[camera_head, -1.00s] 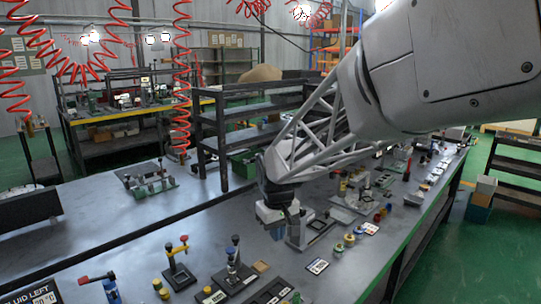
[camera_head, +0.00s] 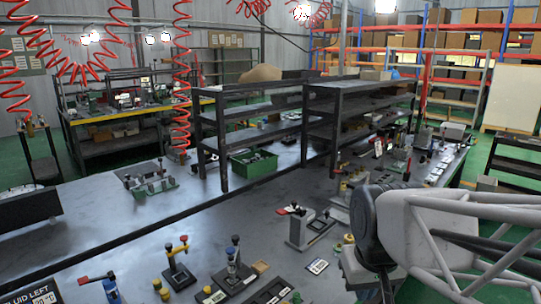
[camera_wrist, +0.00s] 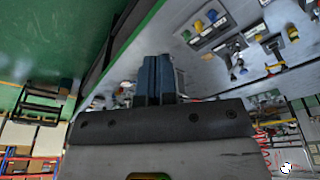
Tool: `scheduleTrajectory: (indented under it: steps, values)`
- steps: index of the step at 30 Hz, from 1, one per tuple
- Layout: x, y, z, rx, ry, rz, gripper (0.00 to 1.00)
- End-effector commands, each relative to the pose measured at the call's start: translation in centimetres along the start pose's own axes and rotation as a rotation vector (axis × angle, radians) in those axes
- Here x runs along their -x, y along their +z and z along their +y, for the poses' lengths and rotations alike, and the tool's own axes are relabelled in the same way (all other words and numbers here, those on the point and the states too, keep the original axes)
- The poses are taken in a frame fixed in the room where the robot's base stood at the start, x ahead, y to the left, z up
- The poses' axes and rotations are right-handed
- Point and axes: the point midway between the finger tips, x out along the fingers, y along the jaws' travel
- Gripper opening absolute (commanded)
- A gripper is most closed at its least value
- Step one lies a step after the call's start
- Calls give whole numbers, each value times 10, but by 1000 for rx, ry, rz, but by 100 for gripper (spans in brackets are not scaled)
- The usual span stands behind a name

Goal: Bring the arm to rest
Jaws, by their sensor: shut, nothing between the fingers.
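My gripper (camera_wrist: 158,80) shows in the wrist view with its two dark blue fingers side by side, shut and empty. In the head view, my arm comes in from the lower right edge and the gripper's body (camera_head: 362,272) hangs low at the right, by the workbench's (camera_head: 215,210) right edge. The fingertips cannot be made out there. A device with a red handle (camera_head: 305,226) stands on the bench to the left of the gripper, apart from it.
Valve fixtures with yellow and red knobs (camera_head: 178,265) stand at the bench's front. A dark shelf rack (camera_head: 320,130) stands behind, with a green bin (camera_head: 252,164) in it. Green floor lies right of the bench. The bench's middle is largely clear.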

Motion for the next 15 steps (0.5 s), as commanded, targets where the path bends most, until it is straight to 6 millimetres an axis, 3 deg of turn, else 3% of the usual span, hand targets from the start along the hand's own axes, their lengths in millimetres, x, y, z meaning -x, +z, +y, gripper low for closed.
scheduleTrajectory:
  steps: [6,15]
  values:
    - [2,43,11,-73,10,21,0]
    - [1,61,15,-105,14,29,0]
